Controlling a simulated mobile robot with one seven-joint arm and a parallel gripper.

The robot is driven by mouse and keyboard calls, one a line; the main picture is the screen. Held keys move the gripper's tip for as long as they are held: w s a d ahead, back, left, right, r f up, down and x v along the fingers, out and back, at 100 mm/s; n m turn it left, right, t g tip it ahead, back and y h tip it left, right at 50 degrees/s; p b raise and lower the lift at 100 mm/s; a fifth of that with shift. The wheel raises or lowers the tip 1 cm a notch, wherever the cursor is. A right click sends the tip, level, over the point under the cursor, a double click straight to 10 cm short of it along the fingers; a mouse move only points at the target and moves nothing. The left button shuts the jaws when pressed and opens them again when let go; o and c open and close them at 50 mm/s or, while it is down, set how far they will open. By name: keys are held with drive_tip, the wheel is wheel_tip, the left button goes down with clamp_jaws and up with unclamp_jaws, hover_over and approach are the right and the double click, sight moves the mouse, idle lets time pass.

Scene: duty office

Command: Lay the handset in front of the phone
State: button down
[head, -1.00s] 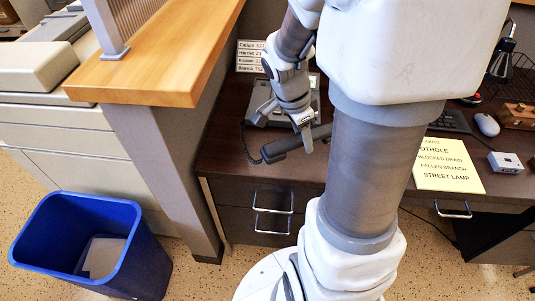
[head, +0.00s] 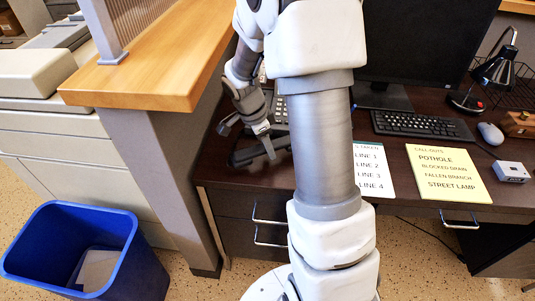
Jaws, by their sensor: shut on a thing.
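The dark handset (head: 246,157) is near the front edge of the brown desk, in front of the phone. My gripper (head: 265,146) is shut on it from above, with the light fingers across its middle. Whether the handset touches the desk or hangs just above it, I cannot tell. The phone (head: 281,108) stands behind, its keypad side partly showing. My gripper and arm hide much of the phone.
The wooden counter (head: 160,75) and its partition rise close on the left. Line list (head: 371,172), yellow call-outs sheet (head: 447,172), keyboard (head: 422,126), monitor (head: 425,45), mouse (head: 490,133) and lamp (head: 495,70) occupy the desk to the right. A blue bin (head: 85,250) stands on the floor.

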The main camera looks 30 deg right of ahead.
sight(268, 161)
drive_tip(key=shift+f, duration=1.4)
drive_tip(key=shift+f+b, duration=0.25)
drive_tip(key=shift+b, duration=0.3)
drive_tip(key=shift+c, duration=2.2)
unclamp_jaws()
drive_tip(key=shift+r, duration=0.1)
drive_tip(key=shift+r+p, duration=0.45)
drive_tip(key=shift+p, duration=0.05)
drive_tip(key=p+v, duration=0.2)
drive_tip(key=v, duration=0.9)
drive_tip(key=shift+a+r, duration=0.1)
drive_tip(key=shift+r, duration=0.1)
drive_tip(key=shift+s, duration=0.15)
